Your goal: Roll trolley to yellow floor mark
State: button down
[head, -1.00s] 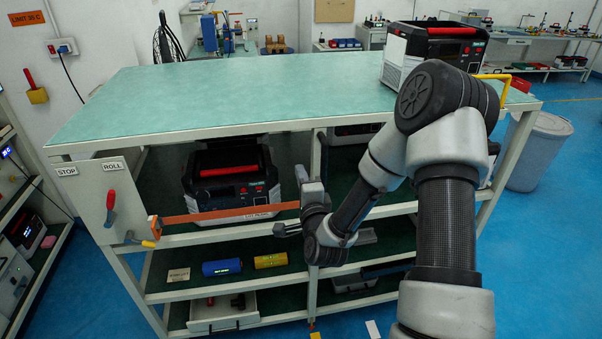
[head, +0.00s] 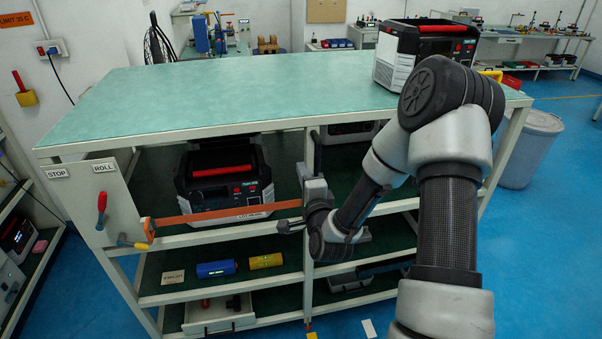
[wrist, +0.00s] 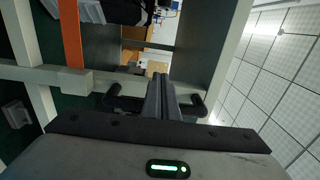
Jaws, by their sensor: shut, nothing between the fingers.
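The trolley (head: 100,134) has a green top and open shelves, and it stands across the middle of the head view. A red-handled lever (head: 101,203) on its left end panel stands upright below the ROLL label. A small yellow floor mark (head: 311,336) shows at the bottom edge of the view. My gripper (head: 315,188) is at the trolley's middle post, and its fingertips are hidden in the head view. In the wrist view my gripper (wrist: 160,82) is shut and empty. A black bar, apparently a handle (wrist: 197,106), shows on both sides of the fingers; contact is unclear.
An orange bar (head: 220,214) crosses the trolley's front left. A device (head: 398,57) stands on top and another (head: 224,180) inside. A white floor mark (head: 369,328) lies right of the yellow one. A grey bin (head: 530,150) stands right. Blue floor is clear at the front right.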

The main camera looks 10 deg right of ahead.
aim_at(315, 170)
jog(key=shift+d, duration=0.7)
jog(key=shift+d, duration=0.15)
jog(key=shift+d+b, duration=0.4)
jog(key=shift+d, duration=0.6)
jog(key=shift+a+b, duration=0.65)
jog(key=shift+a, duration=1.35)
jog(key=shift+s, duration=0.15)
